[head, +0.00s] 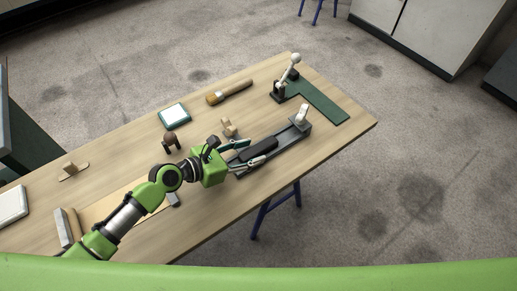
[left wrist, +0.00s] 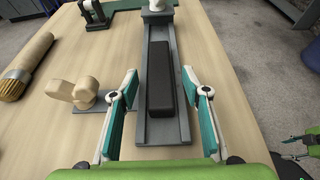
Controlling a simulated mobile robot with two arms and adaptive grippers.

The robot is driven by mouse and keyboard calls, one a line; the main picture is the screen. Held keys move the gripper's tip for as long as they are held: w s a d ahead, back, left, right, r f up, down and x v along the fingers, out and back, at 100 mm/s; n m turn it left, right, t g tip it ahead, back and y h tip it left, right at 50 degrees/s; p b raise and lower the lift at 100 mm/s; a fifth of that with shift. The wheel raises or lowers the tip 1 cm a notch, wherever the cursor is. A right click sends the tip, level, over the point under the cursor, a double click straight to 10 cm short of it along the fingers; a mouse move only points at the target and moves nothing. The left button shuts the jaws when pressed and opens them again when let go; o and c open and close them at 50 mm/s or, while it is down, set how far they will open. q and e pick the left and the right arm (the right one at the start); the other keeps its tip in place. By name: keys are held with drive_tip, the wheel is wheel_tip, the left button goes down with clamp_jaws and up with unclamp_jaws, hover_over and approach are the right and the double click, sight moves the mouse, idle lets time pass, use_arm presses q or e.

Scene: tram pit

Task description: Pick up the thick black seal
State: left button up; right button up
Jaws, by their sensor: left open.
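The thick black seal appears as a long black block (head: 258,150) lying lengthwise in a grey channel-shaped holder (head: 290,142). In the left wrist view the black block (left wrist: 162,90) lies straight ahead in the channel (left wrist: 160,132), with its near end facing me. My left gripper (head: 256,151) is open at the near end of the holder. In the left wrist view its fingers (left wrist: 160,78) stand one on each side of the channel, apart from the block, with nothing between the pads that is gripped. Part of my right gripper (left wrist: 303,142) shows at the lower right edge.
A wooden knob on a grey plate (left wrist: 80,95) stands close left of my left finger. A brush (head: 230,92), a white-topped box (head: 174,115), a brown-topped piece (head: 170,139) and a lever on a green mat (head: 320,104) lie on the table. A white knob (head: 302,114) tops the holder's far end.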

use_arm(q)
clamp_jaws()
